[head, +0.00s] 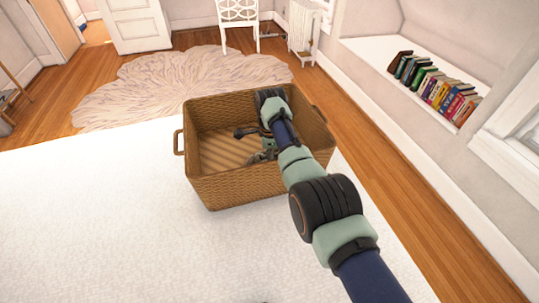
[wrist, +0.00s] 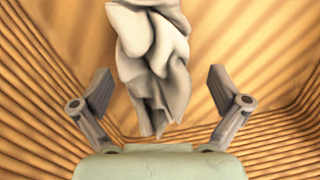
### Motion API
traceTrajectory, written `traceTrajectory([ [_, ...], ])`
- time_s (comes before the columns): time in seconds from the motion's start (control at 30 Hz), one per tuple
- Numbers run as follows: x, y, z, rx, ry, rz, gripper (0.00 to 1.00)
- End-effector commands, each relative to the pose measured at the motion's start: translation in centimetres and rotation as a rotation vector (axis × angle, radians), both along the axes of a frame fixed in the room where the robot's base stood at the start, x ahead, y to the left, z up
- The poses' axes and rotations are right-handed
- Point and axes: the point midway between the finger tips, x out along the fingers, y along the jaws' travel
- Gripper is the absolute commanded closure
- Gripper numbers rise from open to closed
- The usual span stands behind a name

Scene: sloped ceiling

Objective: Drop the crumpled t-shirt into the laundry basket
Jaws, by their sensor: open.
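The crumpled t-shirt (wrist: 152,58) is a pale grey-white, folded bundle in the wrist view. It lies between and beyond the spread fingers of my gripper (wrist: 160,82), with gaps on both sides. The wicker laundry basket (head: 240,188) is brown and open-topped, standing upright in the middle of the head view. My gripper (head: 251,144) is open and reaches down inside the basket. The ribbed basket walls (wrist: 35,75) surround the shirt in the wrist view. I cannot tell whether the shirt touches the basket floor. In the head view I cannot make out the shirt clearly.
The basket stands on a white rug (head: 90,215), with clear space to its left. A round shaggy rug (head: 180,85) and a white chair (head: 238,20) are behind. A row of books (head: 435,85) sits on the window ledge at right.

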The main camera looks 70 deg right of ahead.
Motion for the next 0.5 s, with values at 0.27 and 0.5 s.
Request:
traceTrajectory([
  [0.27,0.0,0.0,1.6,-0.002,-0.001,0.0,0.01],
  [0.5,-0.1,0.3,7.5,-0.003,-0.003,0.0,0.01],
])
